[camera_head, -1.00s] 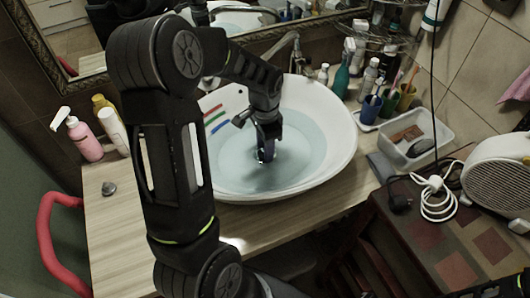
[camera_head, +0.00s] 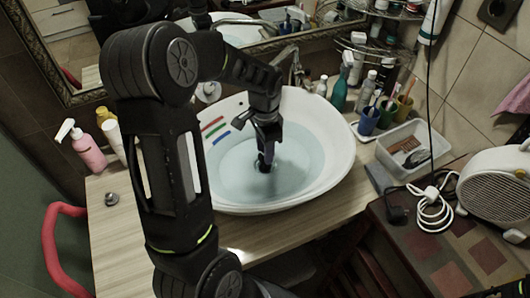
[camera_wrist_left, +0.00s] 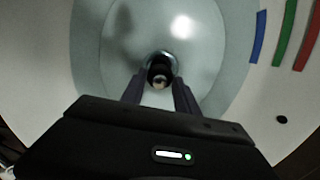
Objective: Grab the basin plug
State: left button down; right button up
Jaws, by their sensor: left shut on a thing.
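The white basin (camera_head: 338,148) on the counter holds pale, bluish water. My left gripper (camera_head: 265,164) points down into the basin, near its middle. In the left wrist view its dark fingers (camera_wrist_left: 160,92) stand on either side of the small round basin plug (camera_wrist_left: 159,82). They are shut on the plug, which sits inside the dark drain ring (camera_wrist_left: 161,57). In the head view the plug is hidden by the fingers. My right gripper is not in view.
Pink (camera_head: 89,150) and white bottles stand left of the basin, near a small metal piece (camera_head: 111,199) on the counter. Cups, bottles and a clear tray (camera_head: 414,148) crowd the right side. The tap (camera_head: 290,55) rises behind. The counter's front left is clear.

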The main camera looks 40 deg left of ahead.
pick_arm(q)
notch_tip(320, 180, up, 6)
jog(key=shift+r, duration=0.1)
jog(key=shift+s, duration=0.1)
dwell(0.7)
